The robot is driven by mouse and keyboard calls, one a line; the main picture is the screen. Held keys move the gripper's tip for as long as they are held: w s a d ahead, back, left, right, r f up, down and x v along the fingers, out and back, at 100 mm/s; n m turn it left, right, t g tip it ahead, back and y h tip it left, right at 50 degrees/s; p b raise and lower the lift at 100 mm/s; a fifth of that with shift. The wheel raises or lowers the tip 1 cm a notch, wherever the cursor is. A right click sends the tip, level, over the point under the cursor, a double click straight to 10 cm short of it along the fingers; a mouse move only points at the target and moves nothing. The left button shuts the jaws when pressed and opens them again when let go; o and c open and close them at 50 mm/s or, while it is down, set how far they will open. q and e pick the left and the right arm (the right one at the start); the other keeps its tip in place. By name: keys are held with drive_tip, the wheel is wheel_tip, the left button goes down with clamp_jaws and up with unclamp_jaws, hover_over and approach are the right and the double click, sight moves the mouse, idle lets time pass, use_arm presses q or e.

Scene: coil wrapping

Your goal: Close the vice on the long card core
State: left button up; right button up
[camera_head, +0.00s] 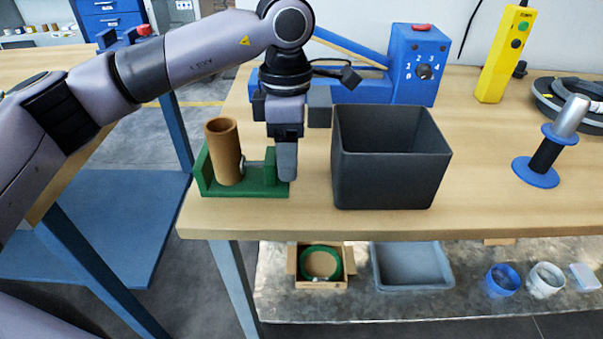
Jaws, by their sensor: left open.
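The long card core (224,155), a brown open tube, stands upright in the green vice (262,189) near the table's front left edge. The vice's left wall is close beside the core. A small metal pad on a spindle faces the core from the right; I cannot tell whether it touches. My left gripper (287,172) is open and points down at the vice's right end. It hides that end and any handle there. One finger hides the other. My right gripper is not in view.
A dark grey bin (390,180) stands close right of my left gripper. Behind are a blue machine with a dial (418,70) and a yellow control box (503,55). A blue-based tool (545,160) stands at right. Table space between bin and tool is clear.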

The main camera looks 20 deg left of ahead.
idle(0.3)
use_arm(q)
drive_tip(key=shift+f+t+b, duration=0.1)
drive_tip(key=shift+t+b, duration=0.2)
drive_tip(key=t+b, duration=0.1)
drive_tip(key=b, duration=0.1)
drive_tip(key=t+y+b, duration=0.1)
drive_tip(key=b, duration=0.2)
drive_tip(key=shift+s+f+t, duration=0.2)
drive_tip(key=shift+s+t, duration=0.1)
drive_tip(key=shift+s, duration=0.05)
drive_tip(key=shift+d+r, duration=0.1)
drive_tip(key=shift+r+t, duration=0.2)
drive_tip(key=shift+t, duration=0.1)
